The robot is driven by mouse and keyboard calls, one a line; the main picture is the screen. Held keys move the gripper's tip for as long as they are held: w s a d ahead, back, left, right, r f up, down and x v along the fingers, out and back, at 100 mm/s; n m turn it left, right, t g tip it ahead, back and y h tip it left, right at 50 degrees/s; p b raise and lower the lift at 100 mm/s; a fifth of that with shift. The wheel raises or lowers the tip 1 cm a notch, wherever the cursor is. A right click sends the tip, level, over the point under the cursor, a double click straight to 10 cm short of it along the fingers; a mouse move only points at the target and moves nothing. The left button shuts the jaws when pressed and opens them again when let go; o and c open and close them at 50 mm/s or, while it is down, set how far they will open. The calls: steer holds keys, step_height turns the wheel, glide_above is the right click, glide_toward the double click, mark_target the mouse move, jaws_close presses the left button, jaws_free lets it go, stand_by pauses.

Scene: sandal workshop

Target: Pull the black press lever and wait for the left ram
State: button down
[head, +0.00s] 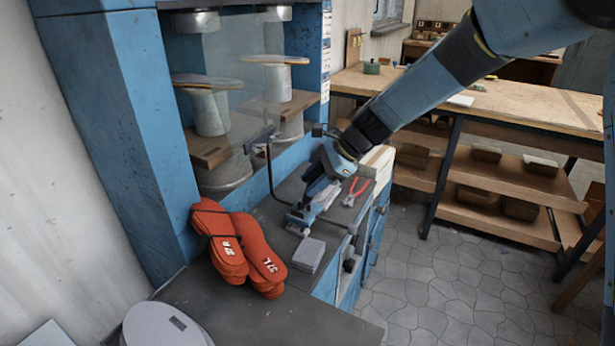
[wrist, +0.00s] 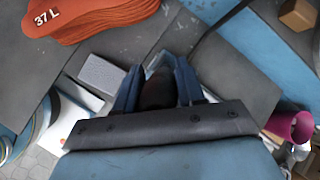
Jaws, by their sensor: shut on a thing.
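My gripper (head: 301,219) is low over the dark front ledge of the blue press. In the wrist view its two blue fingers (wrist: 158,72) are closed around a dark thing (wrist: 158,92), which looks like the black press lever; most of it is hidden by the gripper. The left ram (head: 195,21) is at the top of the press behind the clear guard. It is apart from the left sole-topped post (head: 209,108) below it. The right ram (head: 273,13) is also up, above the right post (head: 275,82).
A stack of orange soles (head: 228,245) and a grey block (head: 308,254) lie on the ledge close to my gripper. Red-handled pliers (head: 356,187) lie to its right. A thin dark bent bar (head: 270,172) stands behind it. A workbench (head: 530,103) with shelves stands beyond open tiled floor.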

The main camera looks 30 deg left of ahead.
steer(key=shift+d+f+y, duration=0.25)
steer(key=shift+d+y, duration=0.45)
steer(key=shift+d, duration=0.05)
steer(key=shift+d+f, duration=0.1)
steer(key=c, duration=0.8)
jaws_free()
steer(key=shift+o, duration=0.2)
steer(key=shift+w+d+r, duration=0.1)
steer(key=shift+d+r, duration=0.05)
steer(key=shift+r, duration=0.05)
steer(key=v, duration=1.3)
steer(key=shift+d, duration=0.2)
steer(key=shift+f, duration=0.1)
steer(key=x, duration=1.3)
steer(key=shift+a, duration=0.4)
